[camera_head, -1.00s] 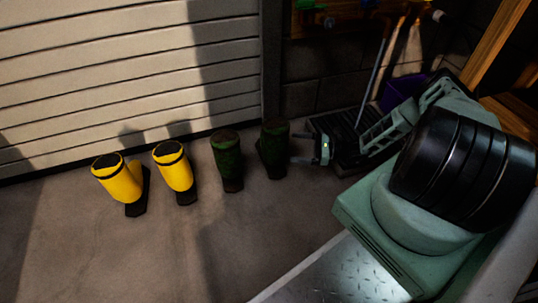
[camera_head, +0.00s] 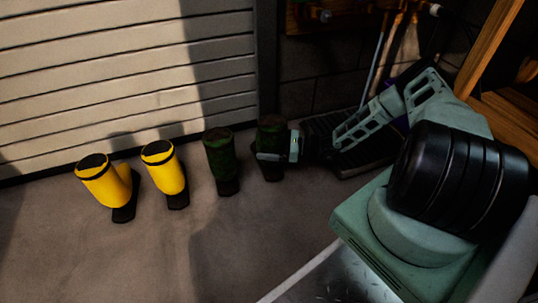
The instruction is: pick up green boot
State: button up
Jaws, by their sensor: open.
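Two dark green boots stand upright on the floor in front of the shutter door. The right green boot (camera_head: 270,135) is the one at my gripper, and the left green boot (camera_head: 221,160) stands just beside it. My gripper (camera_head: 270,156) is open and reaches in from the right at the right boot's shaft. One finger shows across the front of the shaft; the other finger is hidden, so I cannot tell whether both sides touch.
Two yellow boots (camera_head: 104,182) (camera_head: 165,172) stand to the left. A dark ridged tray (camera_head: 350,168) lies under my arm on the right. A pale shutter door (camera_head: 100,70) closes off the back. The floor in front of the boots is clear.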

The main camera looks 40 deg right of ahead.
jog(key=c, duration=2)
